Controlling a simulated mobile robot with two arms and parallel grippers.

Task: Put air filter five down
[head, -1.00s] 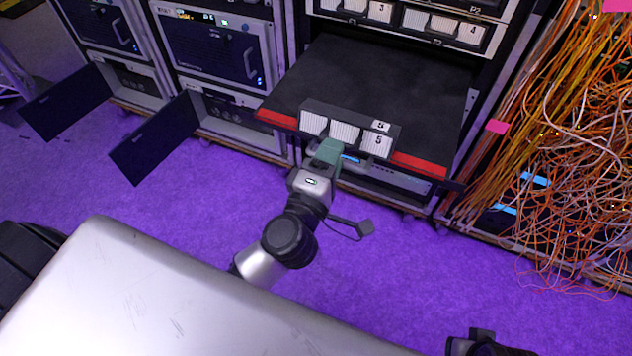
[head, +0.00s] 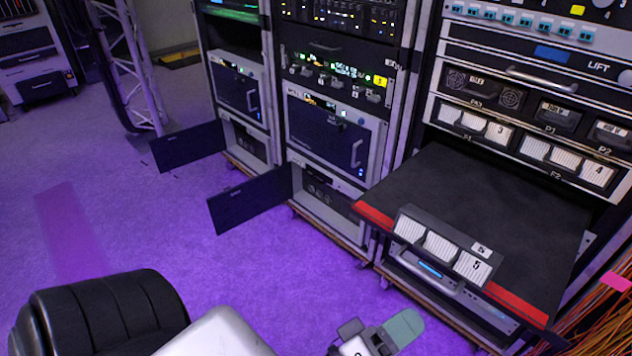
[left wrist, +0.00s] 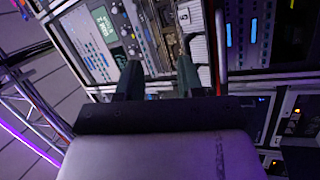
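Air filter five (head: 443,247), a dark-framed unit with white pleated panels and "5" labels, rests on the front part of a pulled-out black shelf (head: 480,190) with a red front edge. My left gripper (head: 379,330) is below and in front of the shelf, apart from the filter, at the bottom of the head view. In the left wrist view its two dark fingers (left wrist: 158,78) are spread with nothing held between them. White ribbed panels show past the fingers there; I cannot tell which filter they belong to. My right gripper is not in view.
Filter bays with numbered white panels (head: 565,160) sit above the shelf. Two dark cabinet doors (head: 250,200) (head: 188,146) stand open at the left. Orange cables (head: 600,320) hang at the lower right. Purple floor (head: 150,235) is clear at the left.

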